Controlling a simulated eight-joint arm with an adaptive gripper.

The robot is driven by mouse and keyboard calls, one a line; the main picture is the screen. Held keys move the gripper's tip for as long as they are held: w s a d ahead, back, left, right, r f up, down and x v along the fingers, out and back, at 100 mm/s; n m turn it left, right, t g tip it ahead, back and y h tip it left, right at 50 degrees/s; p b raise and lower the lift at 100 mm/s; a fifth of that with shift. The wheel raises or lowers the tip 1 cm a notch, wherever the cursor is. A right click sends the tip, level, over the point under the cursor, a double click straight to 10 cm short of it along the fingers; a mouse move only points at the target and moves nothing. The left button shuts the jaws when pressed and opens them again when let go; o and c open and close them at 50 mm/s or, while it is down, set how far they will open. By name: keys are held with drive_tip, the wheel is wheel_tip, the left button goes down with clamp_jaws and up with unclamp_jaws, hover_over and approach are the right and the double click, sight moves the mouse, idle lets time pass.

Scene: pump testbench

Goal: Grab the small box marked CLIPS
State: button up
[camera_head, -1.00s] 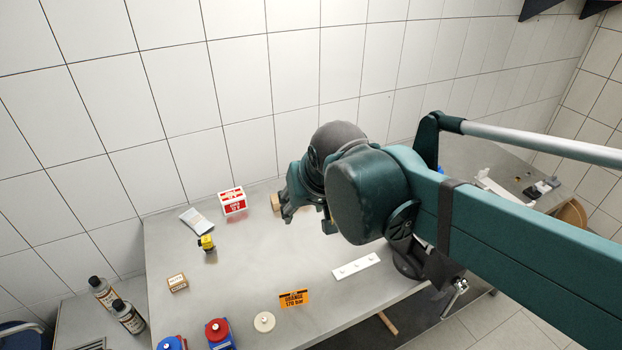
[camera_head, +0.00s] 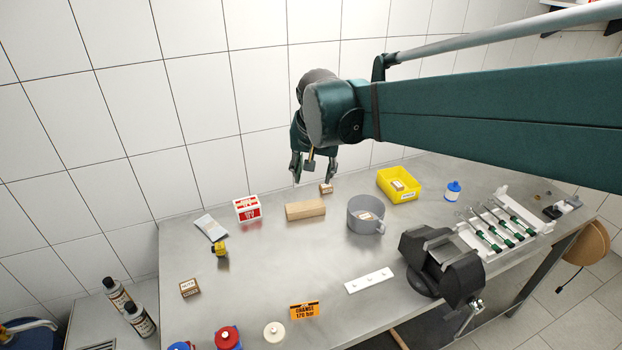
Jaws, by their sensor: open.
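Several small brown boxes with white labels show, and I cannot read CLIPS on any of them. One small box (camera_head: 326,188) stands at the back of the bench, just below my gripper in the picture. Another small box (camera_head: 190,288) stands at the left front; its label is too small to read surely. A third small box (camera_head: 398,185) is in the yellow bin (camera_head: 411,190), and a labelled one (camera_head: 366,216) is in the grey round pot (camera_head: 354,228). My gripper (camera_head: 313,177) hangs over the back of the bench, fingers down, open and empty.
A wooden block (camera_head: 305,210) and a red and white box (camera_head: 247,208) are left of the pot. A black vise (camera_head: 441,267) stands at the right front, before a tool rack (camera_head: 500,226). The bench middle (camera_head: 270,260) is clear.

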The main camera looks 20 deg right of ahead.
drive_tip(key=w+d+f+m+g, duration=0.1)
drive_tip(key=w+d, duration=0.1)
drive_tip(key=w, duration=0.3)
drive_tip(key=w+d+f+m, duration=0.2)
drive_tip(key=w, duration=0.3)
drive_tip(key=m+g+h, duration=0.2)
drive_tip(key=m+g, duration=0.2)
drive_tip(key=m, duration=0.5)
hover_over(326, 185)
drive_tip(key=a, duration=0.3)
wheel_tip(326, 185, down, 23)
drive_tip(key=shift+s+d+r, duration=0.1)
drive_tip(key=shift+d, duration=0.05)
drive_tip(key=shift+d+f, duration=0.15)
drive_tip(key=shift+f, duration=0.3)
drive_tip(key=shift+x, duration=1.25)
drive_tip(key=shift+x, duration=2.65)
